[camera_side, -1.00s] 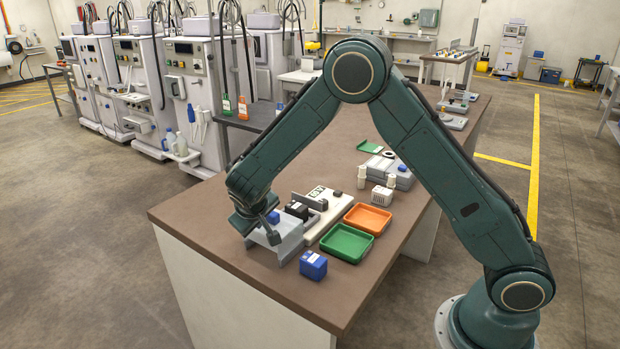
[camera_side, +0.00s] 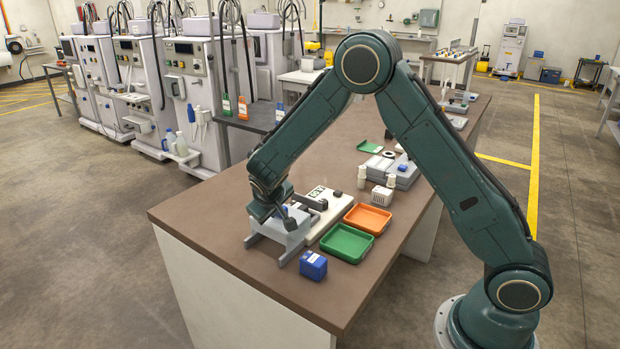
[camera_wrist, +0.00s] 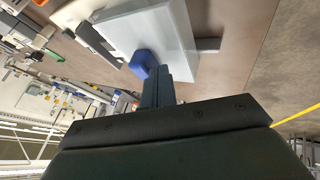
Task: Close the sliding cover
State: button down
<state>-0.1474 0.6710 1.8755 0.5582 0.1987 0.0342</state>
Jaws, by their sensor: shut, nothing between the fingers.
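The sliding cover (camera_side: 287,231) is a light grey panel on grey rails (camera_side: 262,242), near the bench's front left. In the wrist view, the cover (camera_wrist: 170,38) is a pale slab with a blue knob (camera_wrist: 143,63) on it. My gripper (camera_side: 285,216) is low over the cover, its fingers shut and empty. In the wrist view, the fingertips of my gripper (camera_wrist: 158,75) are right beside the knob; whether they touch it I cannot tell. What lies under or behind the cover is hidden.
A blue box (camera_side: 313,265) stands close in front of the rails. A green tray (camera_side: 347,243) and an orange tray (camera_side: 368,218) lie to the right. A pale device (camera_side: 330,207) sits just behind the cover. Bare bench lies to the left.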

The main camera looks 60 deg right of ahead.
aim_at(290, 211)
jog(key=d, duration=0.7)
jog(key=shift+a, duration=0.1)
jog(key=shift+a, duration=0.4)
jog(key=a, duration=0.3)
jog(key=shift+s+a+r, duration=0.15)
jog(key=shift+a+r, duration=0.15)
jog(key=shift+r, duration=0.05)
jog(key=v, duration=0.9)
jog(key=shift+s+r, duration=0.1)
